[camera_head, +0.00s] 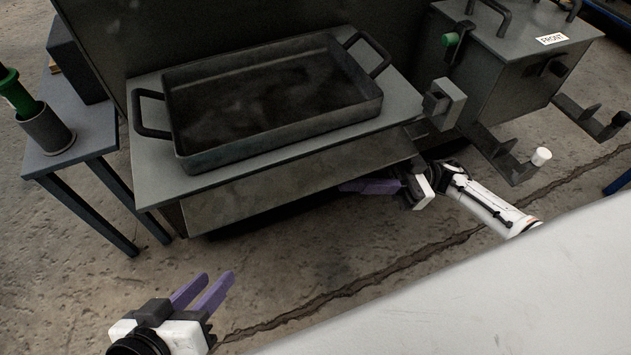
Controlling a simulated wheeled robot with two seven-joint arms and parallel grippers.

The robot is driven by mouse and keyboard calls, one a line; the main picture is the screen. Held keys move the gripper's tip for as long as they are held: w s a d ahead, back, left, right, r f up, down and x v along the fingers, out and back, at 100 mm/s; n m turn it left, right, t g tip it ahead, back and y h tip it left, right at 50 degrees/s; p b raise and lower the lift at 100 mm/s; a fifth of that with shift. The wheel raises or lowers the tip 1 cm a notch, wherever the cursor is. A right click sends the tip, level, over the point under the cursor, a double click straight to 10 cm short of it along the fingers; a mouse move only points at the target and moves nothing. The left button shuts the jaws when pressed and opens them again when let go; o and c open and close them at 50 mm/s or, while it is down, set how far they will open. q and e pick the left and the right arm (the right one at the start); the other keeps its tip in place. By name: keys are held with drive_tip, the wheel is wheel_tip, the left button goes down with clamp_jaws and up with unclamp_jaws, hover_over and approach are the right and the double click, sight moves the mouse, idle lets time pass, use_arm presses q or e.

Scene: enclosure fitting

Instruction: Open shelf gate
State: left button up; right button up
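A grey shelf (155,180) carries a dark metal tray (275,135) with two loop handles. A flat grey panel (290,190) runs along the shelf's front edge, slanting with it; it looks like the gate, but I cannot tell for sure. A grey block (443,103) stands at the shelf's right corner, perhaps a latch. My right gripper (352,187) is at the right end of the panel, its purple fingers partly hidden under the edge; contact is unclear. My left gripper (216,277) is open and empty over the floor at lower left, well away from the panel.
A small side table (95,125) at left holds a grey cup (46,130) with a green-handled item. A grey box (520,60) labelled FRONT stands at upper right, with brackets (510,160) below it. The floor in front of the shelf is clear.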

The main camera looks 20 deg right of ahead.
sight(316, 186)
drive_tip(key=a+r+g, duration=0.1)
drive_tip(key=a, duration=0.1)
drive_tip(key=s+a+r+n+g, duration=0.1)
drive_tip(key=a, duration=0.2)
drive_tip(key=s+a+r, duration=0.1)
drive_tip(key=a+r, duration=0.1)
drive_tip(key=shift+s+a+g, duration=0.25)
drive_tip(key=shift+a+g, duration=0.05)
drive_tip(key=shift+g, duration=0.1)
drive_tip(key=shift+c, duration=0.4)
drive_tip(key=shift+p, duration=0.35)
clamp_jaws()
